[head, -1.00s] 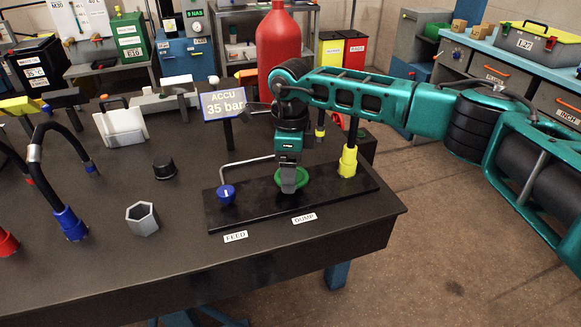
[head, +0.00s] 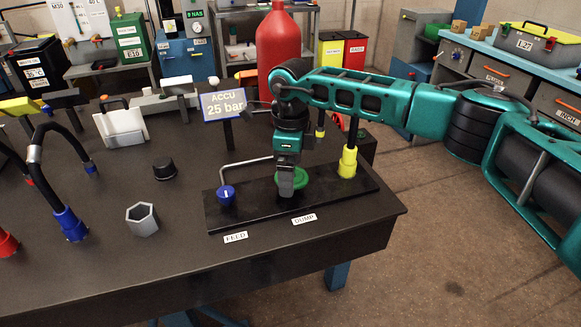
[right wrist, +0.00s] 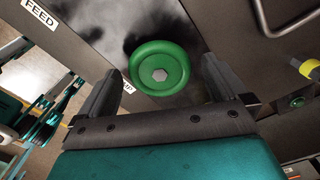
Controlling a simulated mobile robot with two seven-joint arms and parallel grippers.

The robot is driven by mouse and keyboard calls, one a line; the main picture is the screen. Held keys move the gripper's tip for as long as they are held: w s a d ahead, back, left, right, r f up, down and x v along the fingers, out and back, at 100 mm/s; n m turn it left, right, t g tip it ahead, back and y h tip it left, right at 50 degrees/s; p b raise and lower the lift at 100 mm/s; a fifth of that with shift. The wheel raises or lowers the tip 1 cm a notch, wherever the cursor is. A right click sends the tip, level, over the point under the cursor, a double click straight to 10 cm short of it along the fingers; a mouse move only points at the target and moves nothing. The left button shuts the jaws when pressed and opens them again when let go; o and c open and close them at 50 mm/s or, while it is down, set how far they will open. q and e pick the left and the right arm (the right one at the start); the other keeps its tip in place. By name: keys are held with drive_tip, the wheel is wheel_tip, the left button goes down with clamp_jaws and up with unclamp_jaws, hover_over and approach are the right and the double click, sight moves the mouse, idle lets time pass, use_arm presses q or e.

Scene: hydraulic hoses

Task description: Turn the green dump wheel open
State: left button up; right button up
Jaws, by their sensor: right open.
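The green dump wheel (head: 297,180) sits on the black plate (head: 236,213) beside the DUMP label (head: 304,218). It also shows in the right wrist view (right wrist: 159,68) as a green disc with a grey hex centre. My right gripper (head: 288,190) points down at the wheel from above; in the right wrist view its fingers (right wrist: 158,80) are apart, one on either side of the wheel. I cannot tell whether they touch the rim. The gauge display (head: 223,104) reads ACCU 25 bar. My left gripper is not in view.
A red cylinder (head: 279,60) is behind. A grey hex nut (head: 142,218) and a black cap (head: 164,169) lie on the table.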

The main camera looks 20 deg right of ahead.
wheel_tip(320, 180, up, 13)
idle(0.6)
drive_tip(key=shift+f, duration=0.1)
